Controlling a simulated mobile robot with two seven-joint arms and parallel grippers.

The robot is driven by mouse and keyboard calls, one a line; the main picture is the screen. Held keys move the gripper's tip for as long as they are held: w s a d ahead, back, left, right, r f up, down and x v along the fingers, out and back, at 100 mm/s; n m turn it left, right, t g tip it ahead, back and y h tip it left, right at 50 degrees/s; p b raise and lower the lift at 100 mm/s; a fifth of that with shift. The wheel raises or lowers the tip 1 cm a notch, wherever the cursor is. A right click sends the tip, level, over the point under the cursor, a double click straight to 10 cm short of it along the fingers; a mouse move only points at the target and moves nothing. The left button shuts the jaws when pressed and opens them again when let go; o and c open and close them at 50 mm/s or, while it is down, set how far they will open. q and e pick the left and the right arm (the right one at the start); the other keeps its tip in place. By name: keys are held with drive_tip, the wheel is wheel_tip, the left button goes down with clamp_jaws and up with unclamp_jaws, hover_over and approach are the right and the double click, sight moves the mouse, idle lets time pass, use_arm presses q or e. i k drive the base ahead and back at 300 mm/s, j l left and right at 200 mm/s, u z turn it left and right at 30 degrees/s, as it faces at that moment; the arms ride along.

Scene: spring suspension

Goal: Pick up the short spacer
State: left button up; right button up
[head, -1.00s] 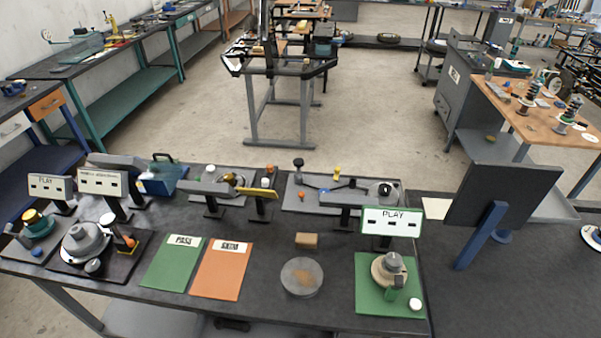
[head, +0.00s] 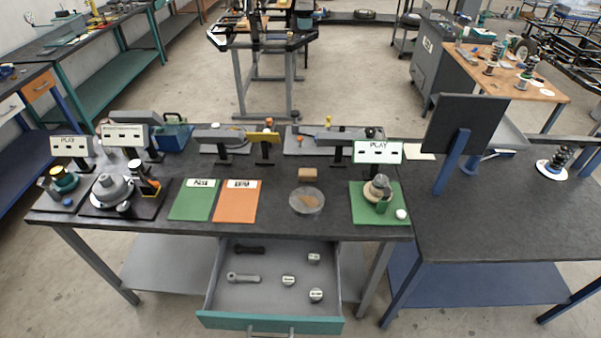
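Three small grey cylindrical pieces with white labels lie in the open drawer (head: 258,294) under the bench: one at the back right (head: 313,258), one in the middle (head: 288,281) and one at the front right (head: 316,295). They look like spacers. Their labels are too small to read, so I cannot tell which is the short one. Neither of my grippers is in view.
The drawer also holds a grey tool (head: 243,278) and a black tool (head: 250,249) at its left. On the bench above are a green mat (head: 193,200), an orange mat (head: 236,202), a round dish (head: 307,201) and a wooden block (head: 307,174).

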sight(288, 279)
drive_tip(key=i+l+u, duration=0.4)
drive_tip(key=l, duration=0.15)
drive_tip(key=k+j+u, duration=0.1)
drive_tip(key=k, duration=0.3)
drive_tip(key=l+u, duration=0.2)
drive_tip(key=k+l+u, duration=0.2)
drive_tip(key=l, duration=0.2)
drive_tip(key=k+j+z, duration=0.2)
drive_tip(key=j, duration=0.2)
drive_tip(key=k+j+z, duration=0.2)
drive_tip(key=j, duration=0.15)
drive_tip(key=k, duration=0.7)
